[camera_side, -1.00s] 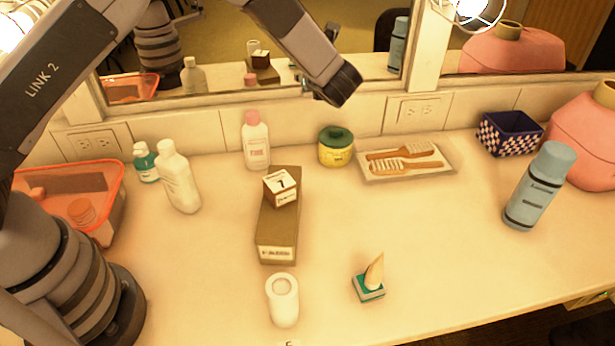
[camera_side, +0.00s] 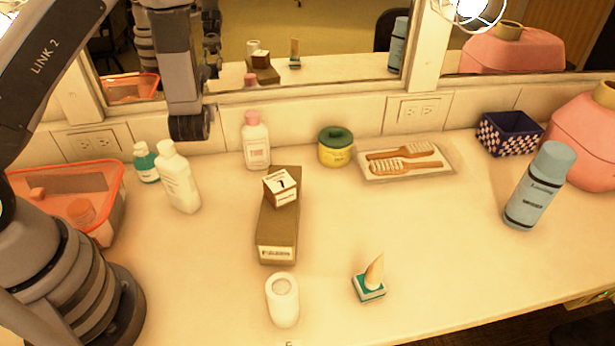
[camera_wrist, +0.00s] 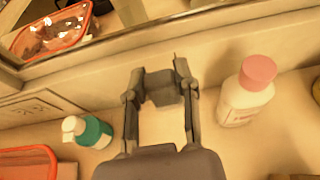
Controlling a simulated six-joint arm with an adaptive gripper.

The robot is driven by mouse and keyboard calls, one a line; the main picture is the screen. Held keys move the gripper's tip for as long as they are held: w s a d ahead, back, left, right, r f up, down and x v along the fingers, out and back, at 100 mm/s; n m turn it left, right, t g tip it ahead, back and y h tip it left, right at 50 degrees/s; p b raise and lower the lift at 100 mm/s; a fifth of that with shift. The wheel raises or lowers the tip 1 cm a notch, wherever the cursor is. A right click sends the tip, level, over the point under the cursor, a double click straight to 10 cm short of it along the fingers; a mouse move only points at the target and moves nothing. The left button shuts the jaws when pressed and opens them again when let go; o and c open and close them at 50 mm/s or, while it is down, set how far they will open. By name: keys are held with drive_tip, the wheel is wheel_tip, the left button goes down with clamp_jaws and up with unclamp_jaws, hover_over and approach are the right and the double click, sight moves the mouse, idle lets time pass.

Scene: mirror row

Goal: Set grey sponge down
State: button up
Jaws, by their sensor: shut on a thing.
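The grey sponge (camera_wrist: 162,88) is a small dark grey block between the fingertips of my gripper (camera_wrist: 160,85) in the wrist view. The gripper is shut on it, with pale counter showing below the block between the fingers. In the side view, the end of my arm is near the wall at the back left, above the counter (camera_side: 225,225). The fingers and sponge cannot be made out there. Whether the sponge touches the counter or wall cannot be told.
A pink-capped bottle (camera_wrist: 247,90) stands right of the gripper, and a teal bottle (camera_wrist: 88,131) left. A white bottle (camera_side: 179,178) and an orange tray (camera_side: 112,200) are nearby. A brown box (camera_side: 278,225) carries a small block (camera_side: 281,187). Counter between the white and pink-capped bottles is clear.

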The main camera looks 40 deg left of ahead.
wheel_tip(320, 180, down, 15)
drive_tip(key=shift+f, duration=0.1)
idle(0.4)
drive_tip(key=shift+f, duration=0.1)
drive_tip(key=o, duration=0.9)
drive_tip(key=shift+o, duration=0.2)
drive_tip(key=shift+s+d+r, duration=0.2)
drive_tip(key=shift+d+r, duration=0.05)
drive_tip(key=v, duration=1.1)
drive_tip(key=shift+s+d, duration=0.15)
drive_tip(key=shift+s, duration=0.05)
